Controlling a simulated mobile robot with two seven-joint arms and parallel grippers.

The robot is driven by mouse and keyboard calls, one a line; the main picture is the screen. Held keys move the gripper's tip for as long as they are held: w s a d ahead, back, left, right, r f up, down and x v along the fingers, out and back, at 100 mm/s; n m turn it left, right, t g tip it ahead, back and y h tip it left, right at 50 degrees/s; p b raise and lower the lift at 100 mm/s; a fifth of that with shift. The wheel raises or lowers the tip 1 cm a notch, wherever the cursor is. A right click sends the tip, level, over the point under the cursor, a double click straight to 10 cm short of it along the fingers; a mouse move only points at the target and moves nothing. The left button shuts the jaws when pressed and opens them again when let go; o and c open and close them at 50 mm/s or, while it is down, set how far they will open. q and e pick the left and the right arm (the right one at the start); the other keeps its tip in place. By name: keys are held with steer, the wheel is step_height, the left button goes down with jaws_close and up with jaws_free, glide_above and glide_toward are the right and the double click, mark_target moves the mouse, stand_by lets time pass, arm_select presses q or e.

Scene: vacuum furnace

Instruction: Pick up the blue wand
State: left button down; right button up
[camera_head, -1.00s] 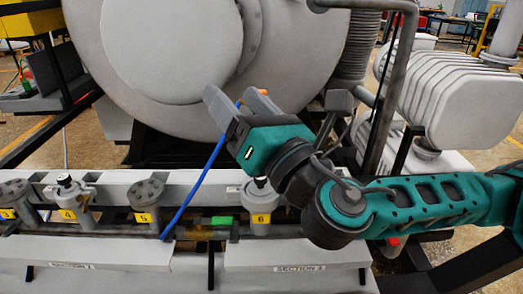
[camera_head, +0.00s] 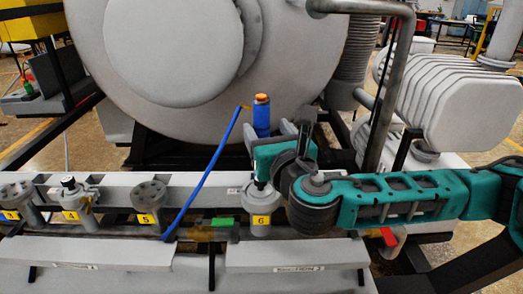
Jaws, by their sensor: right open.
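The blue wand (camera_head: 262,117) stands upright, a blue cylinder with an orange top, near the port labelled 6. A blue hose (camera_head: 205,172) runs from its orange fitting down to the left, to the rail. My right gripper (camera_head: 283,128) is open, close to the wand. Its teal body overlaps the wand's lower part in the picture and hides its base. I cannot tell whether the wand is between the fingers or whether they touch it. My left gripper is not in view.
A row of numbered ports, such as port 5 (camera_head: 148,195), lines the grey bench (camera_head: 110,247). The large round furnace (camera_head: 170,60) stands close behind. A vertical pipe (camera_head: 390,95) and a ribbed pump housing (camera_head: 465,103) stand to the right.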

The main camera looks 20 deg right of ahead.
steer(key=w, duration=0.5)
steer(key=shift+a+f, duration=0.15)
jaws_close()
stand_by(0.4)
